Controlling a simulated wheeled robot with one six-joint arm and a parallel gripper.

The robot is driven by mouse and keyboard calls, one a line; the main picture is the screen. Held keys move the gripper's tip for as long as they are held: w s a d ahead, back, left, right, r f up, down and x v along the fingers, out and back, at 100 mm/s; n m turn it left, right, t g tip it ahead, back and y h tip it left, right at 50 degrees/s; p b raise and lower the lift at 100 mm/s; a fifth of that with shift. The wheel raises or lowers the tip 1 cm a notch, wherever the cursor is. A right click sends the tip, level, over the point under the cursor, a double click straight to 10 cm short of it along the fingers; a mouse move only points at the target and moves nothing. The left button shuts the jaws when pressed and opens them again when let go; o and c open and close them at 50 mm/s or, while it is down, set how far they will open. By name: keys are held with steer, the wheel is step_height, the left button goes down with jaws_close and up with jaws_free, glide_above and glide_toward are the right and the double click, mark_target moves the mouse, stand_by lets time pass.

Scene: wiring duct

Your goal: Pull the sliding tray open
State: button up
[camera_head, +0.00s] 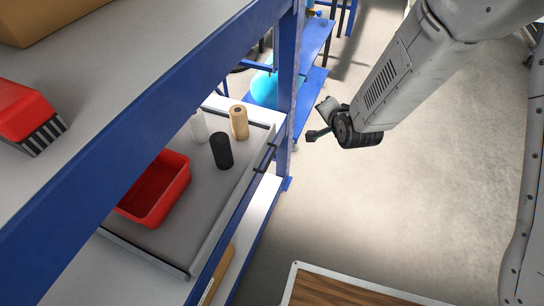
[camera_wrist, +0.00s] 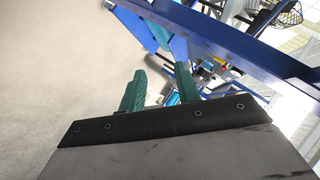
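The sliding tray (camera_head: 205,232) is a grey, low-walled tray on the middle level of the blue shelf in the head view. A dark bar handle (camera_head: 265,158) sits on its front edge, towards the far end. My gripper (camera_head: 319,121) is in the air over the aisle, to the right of the handle and apart from it. In the wrist view, the two green fingers of my gripper (camera_wrist: 160,82) stand apart with nothing held between them. I cannot make out the tray handle in the wrist view.
The tray carries a red bin (camera_head: 158,190), a black cylinder (camera_head: 221,151), a tan cylinder (camera_head: 239,122) and a white one (camera_head: 199,127). A blue post (camera_head: 288,85) stands beyond the handle. A wood-topped surface (camera_head: 340,292) is at the bottom. The aisle floor (camera_head: 420,200) is clear.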

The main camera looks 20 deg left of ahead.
steer(key=s+a+f+m+t+y, duration=0.1)
steer(key=s+a+f+t+y, duration=0.2)
steer(key=a+f, duration=0.6)
steer(key=m+y, duration=0.1)
steer(key=y, duration=0.1)
glide_toward(272, 156)
steer(key=x, duration=1)
steer(key=shift+w+a+f, duration=0.1)
steer(key=shift+f, duration=0.2)
steer(key=shift+c, duration=0.2)
jaws_close()
